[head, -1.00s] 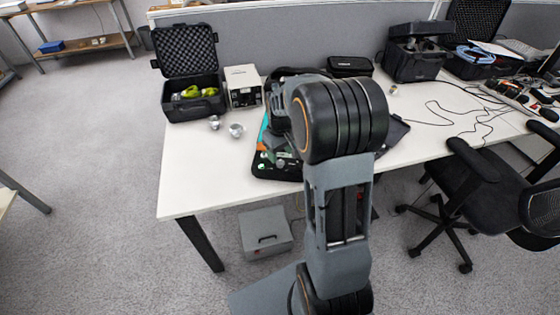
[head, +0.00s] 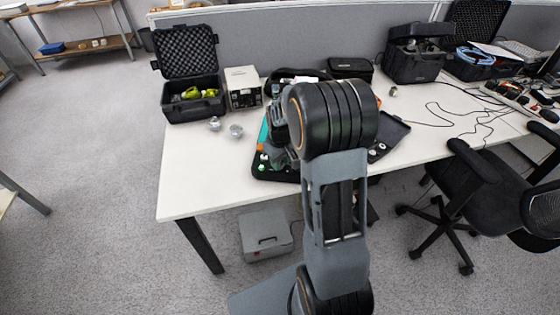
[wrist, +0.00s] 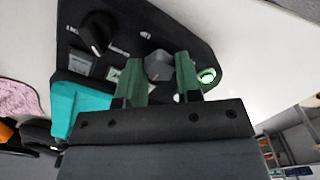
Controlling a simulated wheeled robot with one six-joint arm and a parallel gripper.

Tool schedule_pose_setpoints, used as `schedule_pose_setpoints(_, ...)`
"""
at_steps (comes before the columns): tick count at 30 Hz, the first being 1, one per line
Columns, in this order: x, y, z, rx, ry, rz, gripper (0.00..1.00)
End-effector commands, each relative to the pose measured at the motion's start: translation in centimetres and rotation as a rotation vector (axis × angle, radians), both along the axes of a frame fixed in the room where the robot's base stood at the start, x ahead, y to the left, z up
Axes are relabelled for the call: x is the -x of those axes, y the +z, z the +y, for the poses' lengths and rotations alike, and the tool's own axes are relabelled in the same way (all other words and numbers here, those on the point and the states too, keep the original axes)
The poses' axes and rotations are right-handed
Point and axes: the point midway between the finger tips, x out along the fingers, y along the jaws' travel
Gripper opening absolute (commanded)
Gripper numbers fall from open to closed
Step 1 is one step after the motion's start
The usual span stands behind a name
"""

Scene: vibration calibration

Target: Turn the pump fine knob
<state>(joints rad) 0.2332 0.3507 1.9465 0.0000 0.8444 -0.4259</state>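In the wrist view a dark control panel (wrist: 135,45) carries a large black knob (wrist: 97,32) at upper left and a smaller grey knob (wrist: 158,65). Printed labels are too blurred to read, so I cannot confirm which is the fine knob. My gripper (wrist: 158,75) is open, its two green fingers on either side of the grey knob; contact is not clear. In the head view the dark unit (head: 272,174) lies on the table, largely hidden behind my arm.
A teal part (wrist: 78,105) borders the panel, and a lit round fitting (wrist: 208,75) is close to the right finger. On the white table (head: 195,180) stand an open black case (head: 193,108), a white box (head: 243,88) and two small metal pieces (head: 236,131). The table's front left is clear.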

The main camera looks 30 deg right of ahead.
Motion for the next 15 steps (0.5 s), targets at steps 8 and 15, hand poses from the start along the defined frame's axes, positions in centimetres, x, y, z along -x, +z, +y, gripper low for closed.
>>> schedule_pose_setpoints(8, 0.0, 0.02, 0.0, 0.0, 0.0, 0.0, 0.08)
schedule_pose_setpoints(15, -0.01, 0.05, 0.0, 0.0, -0.035, 0.0, 0.08)
